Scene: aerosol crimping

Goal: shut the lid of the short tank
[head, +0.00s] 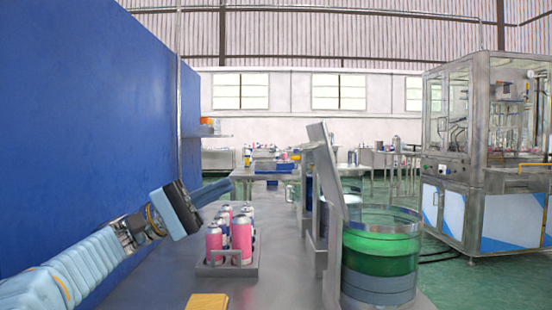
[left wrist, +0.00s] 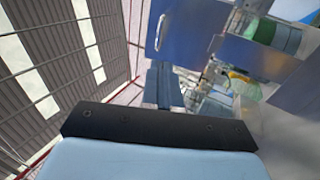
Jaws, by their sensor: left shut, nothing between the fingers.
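The nearest tank (head: 382,258) is a clear cylinder with green liquid and a grey lower part, at the right of the bench in the head view. I take it to be the short tank. A flat grey panel, which looks like its lid (head: 326,160), stands nearly upright at the tank's left side, so the top looks open. My left gripper (head: 226,188) is shut and empty, above the bench, well left of the panel and apart from it. Its closed fingers also show in the left wrist view (left wrist: 161,80). My right gripper is not in view.
A tray (head: 228,270) of pink and grey cans stands on the bench between my left arm and the tank. A yellow block (head: 207,301) lies at the front. More upright grey panels (head: 308,190) stand behind the lid. A blue wall (head: 85,130) is at left.

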